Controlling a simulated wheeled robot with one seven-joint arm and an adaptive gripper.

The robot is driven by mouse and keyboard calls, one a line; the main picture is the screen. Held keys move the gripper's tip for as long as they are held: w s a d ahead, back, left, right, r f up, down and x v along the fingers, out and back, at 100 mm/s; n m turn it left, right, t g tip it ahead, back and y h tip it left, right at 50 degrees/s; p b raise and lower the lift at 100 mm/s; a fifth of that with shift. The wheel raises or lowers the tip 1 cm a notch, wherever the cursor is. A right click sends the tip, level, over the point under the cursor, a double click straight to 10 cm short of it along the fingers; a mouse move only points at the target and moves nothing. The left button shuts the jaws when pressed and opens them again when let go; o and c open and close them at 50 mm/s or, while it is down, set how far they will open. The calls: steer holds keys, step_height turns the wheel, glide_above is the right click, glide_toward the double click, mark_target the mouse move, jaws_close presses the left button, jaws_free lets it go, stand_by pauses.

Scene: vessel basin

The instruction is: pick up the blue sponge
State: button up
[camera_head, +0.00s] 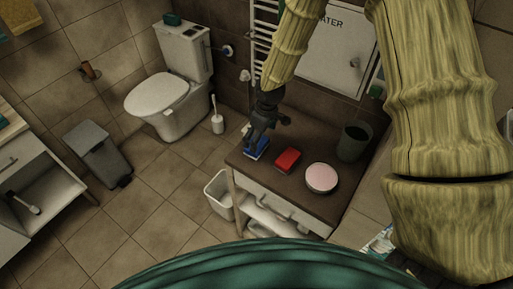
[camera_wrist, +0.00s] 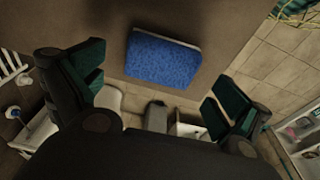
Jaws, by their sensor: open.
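The blue sponge (camera_wrist: 162,60) lies on the brown top of a small cabinet (camera_head: 319,206), close to its left edge. It has a blue upper face and a pale side. In the head view the sponge (camera_head: 257,149) is partly hidden behind my gripper (camera_head: 256,138), which is over it. In the wrist view my gripper (camera_wrist: 158,95) is open, with its two fingers wide apart and the sponge ahead between them. Nothing is between the fingertips. I cannot tell the exact gap between the fingers and the sponge.
A red sponge (camera_head: 287,160) lies right of the blue one. A round pink-topped item (camera_head: 321,177) and a dark cup (camera_head: 354,142) stand farther right on the cabinet. A white bin (camera_head: 218,193) is at its left. A towel rail (camera_head: 263,45) and wall box (camera_head: 337,47) are behind.

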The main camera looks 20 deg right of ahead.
steer(key=shift+w+a+f+b, duration=0.2)
steer(key=shift+f+b, duration=0.7)
steer(key=shift+f, duration=0.35)
steer(key=shift+w+a+f+b, duration=0.1)
steer(key=shift+a+f+b, duration=0.1)
steer(key=shift+f+b, duration=0.85)
steer(key=shift+f, duration=0.15)
steer(key=shift+s, duration=0.1)
steer(key=c, duration=0.6)
